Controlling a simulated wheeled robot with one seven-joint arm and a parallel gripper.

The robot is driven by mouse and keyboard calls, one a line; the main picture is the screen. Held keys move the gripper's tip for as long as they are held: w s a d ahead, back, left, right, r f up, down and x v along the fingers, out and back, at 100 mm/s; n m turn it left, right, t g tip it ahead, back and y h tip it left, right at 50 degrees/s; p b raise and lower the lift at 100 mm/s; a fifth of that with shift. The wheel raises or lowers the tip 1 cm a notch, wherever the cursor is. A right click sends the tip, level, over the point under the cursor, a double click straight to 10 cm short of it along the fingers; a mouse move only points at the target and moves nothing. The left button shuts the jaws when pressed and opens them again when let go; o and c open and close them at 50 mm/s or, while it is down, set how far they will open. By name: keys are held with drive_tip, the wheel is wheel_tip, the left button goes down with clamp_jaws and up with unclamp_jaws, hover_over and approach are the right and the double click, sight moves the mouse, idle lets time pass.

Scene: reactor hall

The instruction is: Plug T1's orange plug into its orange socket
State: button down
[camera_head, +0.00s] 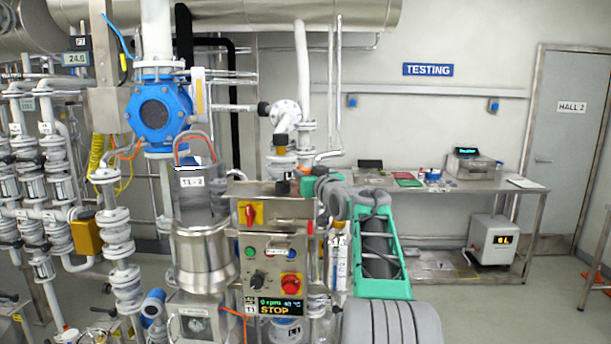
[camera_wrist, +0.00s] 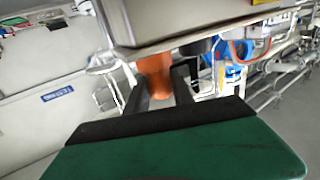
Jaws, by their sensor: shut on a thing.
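In the wrist view, my gripper (camera_wrist: 157,88) has its dark fingers shut on the orange plug (camera_wrist: 155,72). The plug's upper end meets or passes behind the edge of a steel housing (camera_wrist: 190,22); I cannot tell whether it touches. The orange socket is not clearly visible in either view. In the head view, the T1 control box (camera_head: 265,222) has a red stop button, a yellow-red switch and a display reading STOP. An orange cable (camera_head: 232,309) shows at the box's lower left.
A steel vessel labelled T1-2 (camera_head: 203,235) stands left of the box. Pipes and a blue valve (camera_head: 160,112) rise behind it. A steel bench (camera_head: 455,186) with instruments stands along the back wall. Open floor lies at the right, before the grey door (camera_head: 572,140).

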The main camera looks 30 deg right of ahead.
drive_tip(key=c, duration=1)
unclamp_jaws()
drive_tip(key=s+b, duration=0.1)
drive_tip(key=s, duration=0.1)
drive_tip(key=s+a+b, duration=0.1)
drive_tip(key=s, duration=0.2)
drive_tip(key=s+b, duration=0.1)
drive_tip(key=s, duration=0.1)
drive_tip(key=shift+s+a+b, duration=0.2)
drive_tip(key=shift+s+b, duration=0.1)
drive_tip(key=shift+s, duration=0.05)
